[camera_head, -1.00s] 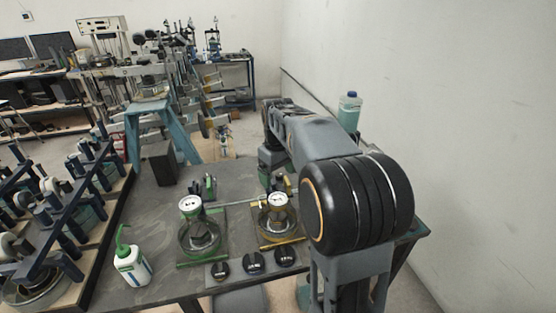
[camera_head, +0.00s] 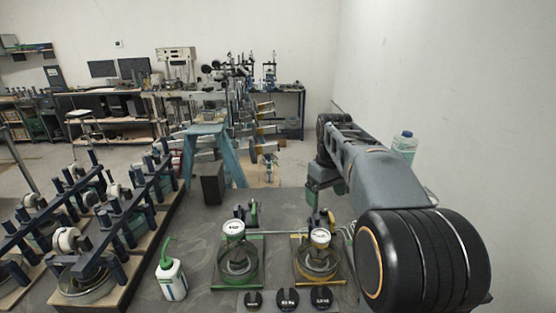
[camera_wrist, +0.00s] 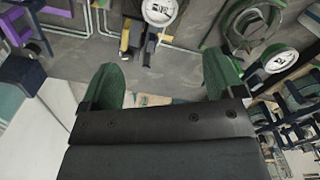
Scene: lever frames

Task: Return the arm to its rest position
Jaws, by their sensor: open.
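My arm stretches from the lower right of the head view over the right side of the bench, bent down at its far end. My gripper (camera_wrist: 163,84) shows in the wrist view with its two green fingers wide apart and nothing between them. In the head view its green end (camera_head: 322,194) hangs above the bench's far right part, behind the yellow-based lever frame (camera_head: 318,262). The green-based lever frame (camera_head: 237,264) stands to the left of that one. Each has a round white-faced gauge. The wrist view shows both gauges beyond the fingers, apart from them.
A white bottle with a green spout (camera_head: 172,280) stands at the front left of the bench (camera_head: 205,240). A clear bottle (camera_head: 404,145) is by the right wall, close to my arm. Blue racks (camera_head: 110,215) fill the left.

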